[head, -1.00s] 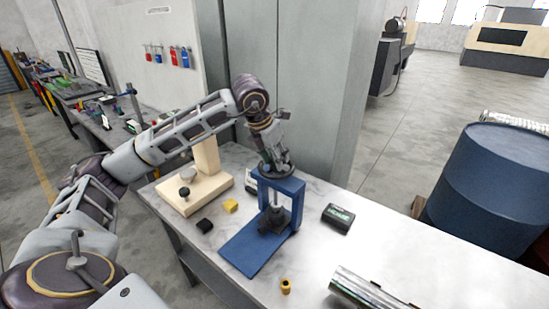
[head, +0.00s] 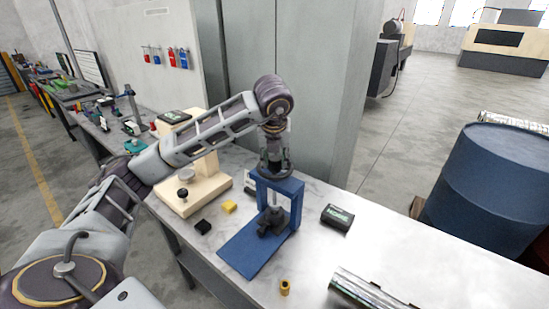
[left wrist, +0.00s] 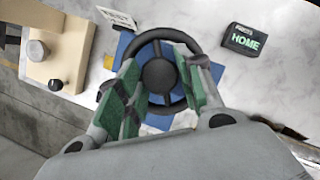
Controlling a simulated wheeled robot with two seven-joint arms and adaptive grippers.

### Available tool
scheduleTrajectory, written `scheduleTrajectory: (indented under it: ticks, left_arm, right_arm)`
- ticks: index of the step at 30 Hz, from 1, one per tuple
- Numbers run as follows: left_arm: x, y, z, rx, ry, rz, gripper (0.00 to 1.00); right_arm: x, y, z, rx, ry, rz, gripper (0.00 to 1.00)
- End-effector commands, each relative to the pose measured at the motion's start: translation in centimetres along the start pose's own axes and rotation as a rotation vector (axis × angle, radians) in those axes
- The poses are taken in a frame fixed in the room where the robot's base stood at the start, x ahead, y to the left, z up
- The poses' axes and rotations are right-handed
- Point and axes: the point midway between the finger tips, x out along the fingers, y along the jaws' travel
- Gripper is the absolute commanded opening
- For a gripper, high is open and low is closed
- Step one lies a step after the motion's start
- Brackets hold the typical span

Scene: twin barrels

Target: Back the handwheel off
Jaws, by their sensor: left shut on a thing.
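The dark handwheel (head: 262,174) sits on top of a blue press frame (head: 296,205) that stands on the table. The left wrist view shows the wheel from above, with its round hub (left wrist: 158,76) and ring-shaped rim. My left gripper (head: 273,164) comes down onto the wheel from above. In the left wrist view its green-padded fingers (left wrist: 160,80) lie on either side of the hub, shut on the wheel. The fingers hide parts of the rim. A dark clamp piece (head: 271,220) sits inside the frame above the blue base plate. My right gripper is out of view.
A wooden fixture (head: 208,187), a yellow block (head: 229,207) and a black block (head: 202,227) stand left. A brass bush (head: 285,287) and a metal cylinder (head: 365,290) lie in front. A grey cabinet rises behind.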

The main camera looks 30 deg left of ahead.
Motion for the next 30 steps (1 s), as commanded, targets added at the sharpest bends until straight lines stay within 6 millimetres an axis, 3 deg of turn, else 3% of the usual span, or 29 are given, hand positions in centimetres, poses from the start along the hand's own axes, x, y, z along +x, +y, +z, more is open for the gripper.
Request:
scheduleTrajectory:
  ticks: [19, 20, 24, 30]
  left_arm:
    - [-0.06, -0.03, 0.05, -0.058, -0.001, 0.023, 0.13]
    - [-0.06, -0.03, 0.05, -0.058, -0.001, 0.023, 0.39]
    - [-0.05, -0.04, 0.04, -0.057, -0.001, 0.023, 0.57]
    - [-0.02, -0.04, 0.01, -0.057, 0.0, 0.023, 0.58]
  right_arm:
    - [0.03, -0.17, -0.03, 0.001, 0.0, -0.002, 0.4]
    - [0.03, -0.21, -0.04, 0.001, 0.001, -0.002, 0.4]
    - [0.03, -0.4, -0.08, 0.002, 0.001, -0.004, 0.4]
    - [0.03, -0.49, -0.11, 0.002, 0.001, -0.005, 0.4]
